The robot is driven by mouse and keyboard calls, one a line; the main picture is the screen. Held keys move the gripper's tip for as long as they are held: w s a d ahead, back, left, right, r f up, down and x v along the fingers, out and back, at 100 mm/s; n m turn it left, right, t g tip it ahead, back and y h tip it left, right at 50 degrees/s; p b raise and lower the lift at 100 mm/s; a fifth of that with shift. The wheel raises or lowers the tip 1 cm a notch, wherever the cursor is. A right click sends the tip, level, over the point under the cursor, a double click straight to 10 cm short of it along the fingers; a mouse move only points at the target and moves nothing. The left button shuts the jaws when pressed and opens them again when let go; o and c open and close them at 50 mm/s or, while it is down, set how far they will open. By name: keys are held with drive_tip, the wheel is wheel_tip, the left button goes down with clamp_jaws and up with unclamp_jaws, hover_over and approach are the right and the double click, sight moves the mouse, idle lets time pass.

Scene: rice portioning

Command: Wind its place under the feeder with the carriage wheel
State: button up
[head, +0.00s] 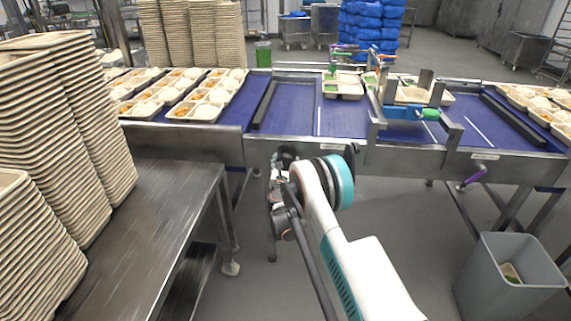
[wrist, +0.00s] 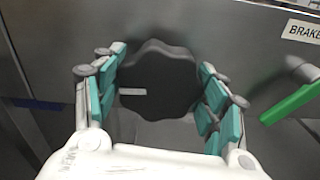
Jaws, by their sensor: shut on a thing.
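The carriage wheel (wrist: 160,78) is a dark lobed knob with a short pale mark on its left side, on the metal front of the line in the wrist view. My gripper (wrist: 163,70) has its teal-padded fingers on both sides of the wheel, shut on it. In the head view my arm hides the wheel. The feeder appears to be the metal frame (head: 427,88) with a blue cylinder (head: 403,113) over the blue belt. A tray (head: 343,88) with green contents sits left of it; another tray (head: 412,96) is partly hidden behind the frame.
A green brake lever (wrist: 292,102) is close right of my gripper, beside a BRAKE label (wrist: 301,31). Filled trays (head: 196,107) cover the belt's left end. Tray stacks (head: 60,125) stand on a steel table (head: 150,225) at left. A grey bin (head: 510,270) is at lower right.

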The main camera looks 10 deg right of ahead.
drive_tip(key=n, duration=0.4)
drive_tip(key=shift+n, duration=0.3)
drive_tip(key=n, duration=0.4)
drive_tip(key=shift+a+f+n, duration=0.1)
drive_tip(key=shift+n, duration=0.2)
drive_tip(key=n, duration=0.4)
drive_tip(key=shift+n, duration=2.2)
drive_tip(key=o, duration=1.1)
drive_tip(key=shift+c, duration=0.2)
